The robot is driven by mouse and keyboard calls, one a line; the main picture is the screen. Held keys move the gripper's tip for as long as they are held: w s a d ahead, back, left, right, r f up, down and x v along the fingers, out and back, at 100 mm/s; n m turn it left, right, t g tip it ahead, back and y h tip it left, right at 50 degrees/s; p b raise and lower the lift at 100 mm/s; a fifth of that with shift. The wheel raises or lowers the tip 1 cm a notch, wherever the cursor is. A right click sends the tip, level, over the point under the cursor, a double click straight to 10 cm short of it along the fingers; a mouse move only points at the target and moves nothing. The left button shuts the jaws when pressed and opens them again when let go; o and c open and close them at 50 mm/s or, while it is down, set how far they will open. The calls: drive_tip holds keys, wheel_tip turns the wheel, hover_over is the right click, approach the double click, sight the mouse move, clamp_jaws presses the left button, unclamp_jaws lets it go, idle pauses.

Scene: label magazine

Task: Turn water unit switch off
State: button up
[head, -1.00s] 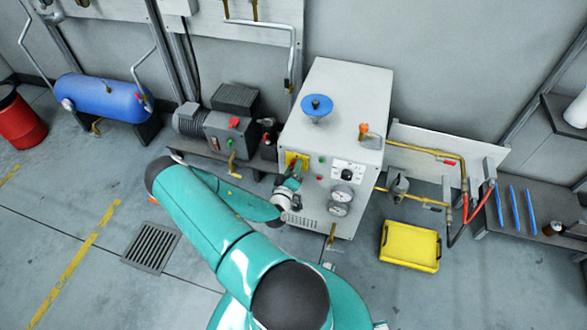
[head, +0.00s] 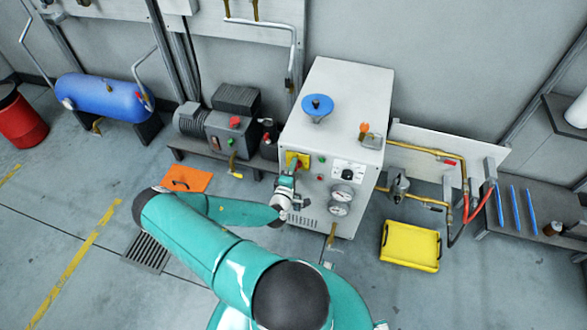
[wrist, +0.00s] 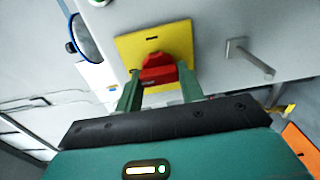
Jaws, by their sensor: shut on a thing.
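The white cabinet unit (head: 335,130) stands against the wall. Its front carries a yellow plate (head: 303,157) with a red rotary switch, largely covered by my gripper in the head view. In the wrist view, the red switch (wrist: 157,69) sits on the yellow plate (wrist: 128,48) between my two green fingers. My gripper (wrist: 160,85) is shut on the switch, one finger on each side. In the head view, my gripper (head: 295,168) reaches the plate from the front and below. The switch's exact setting cannot be told.
A blue handwheel (head: 317,106) is on the cabinet top, and gauges (head: 342,195) are on its front. A pump (head: 228,125) stands to the left. A metal peg (wrist: 252,60) sticks out near the switch.

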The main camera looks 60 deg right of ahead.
drive_tip(key=shift+s, duration=0.1)
idle(0.3)
drive_tip(key=o, duration=1)
drive_tip(key=s+a, duration=0.2)
drive_tip(key=a, duration=1.1)
drive_tip(key=shift+a, duration=0.35)
